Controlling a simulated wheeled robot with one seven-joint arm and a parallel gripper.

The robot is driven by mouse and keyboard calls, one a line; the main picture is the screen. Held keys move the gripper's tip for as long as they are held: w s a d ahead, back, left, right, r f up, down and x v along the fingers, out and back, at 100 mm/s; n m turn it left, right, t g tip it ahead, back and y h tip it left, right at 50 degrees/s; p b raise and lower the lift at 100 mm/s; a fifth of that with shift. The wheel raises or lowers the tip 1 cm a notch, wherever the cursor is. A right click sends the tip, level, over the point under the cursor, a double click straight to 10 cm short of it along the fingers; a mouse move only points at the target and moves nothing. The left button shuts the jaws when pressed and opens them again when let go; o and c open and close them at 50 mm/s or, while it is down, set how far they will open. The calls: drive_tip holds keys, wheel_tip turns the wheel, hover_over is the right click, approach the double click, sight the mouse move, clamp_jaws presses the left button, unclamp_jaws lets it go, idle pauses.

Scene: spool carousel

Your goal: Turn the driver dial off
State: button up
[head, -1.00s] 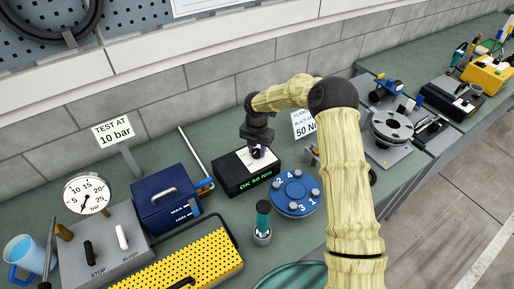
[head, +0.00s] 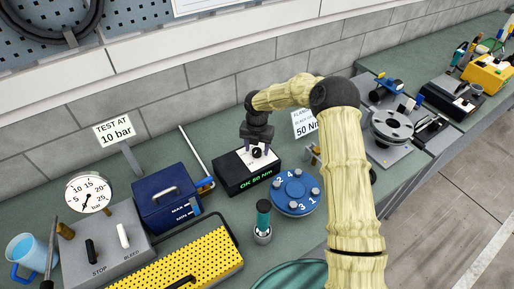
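The driver unit (head: 234,181) is a black box on the green bench with a white top and a green display reading OK 50 Nm. Its small black dial (head: 256,153) sits on the white top. My gripper (head: 257,143) points down just above and behind the dial, and seems apart from it. The fingertips are small and dark here, so their gap cannot be made out. My arm reaches in from the right.
A blue numbered flange (head: 294,193) stands right of the driver unit. A teal-handled tool (head: 263,220) stands in front. A blue box (head: 166,198) and yellow perforated tray (head: 190,262) are to the left. A sign reading 50 Nm (head: 304,122) stands behind.

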sight(258, 151)
wheel_tip(258, 151, up, 17)
drive_tip(key=b, duration=0.3)
drive_tip(key=shift+r+b, duration=0.15)
drive_tip(key=shift+b, duration=0.2)
drive_tip(key=shift+s, duration=0.15)
idle(0.4)
drive_tip(key=s+d+f+m+t, duration=0.1)
drive_tip(key=s+d+f+m, duration=0.1)
drive_tip(key=s+d+m, duration=0.7)
drive_tip(key=s+d+f+m+t, duration=0.1)
drive_tip(key=s+d+m, duration=0.7)
drive_tip(key=s+m, duration=1)
drive_tip(key=f+m, duration=0.1)
drive_tip(key=m, duration=0.5)
drive_tip(key=shift+s+d+t, duration=0.2)
drive_tip(key=shift+d+t, duration=0.1)
drive_tip(key=shift+d, duration=0.05)
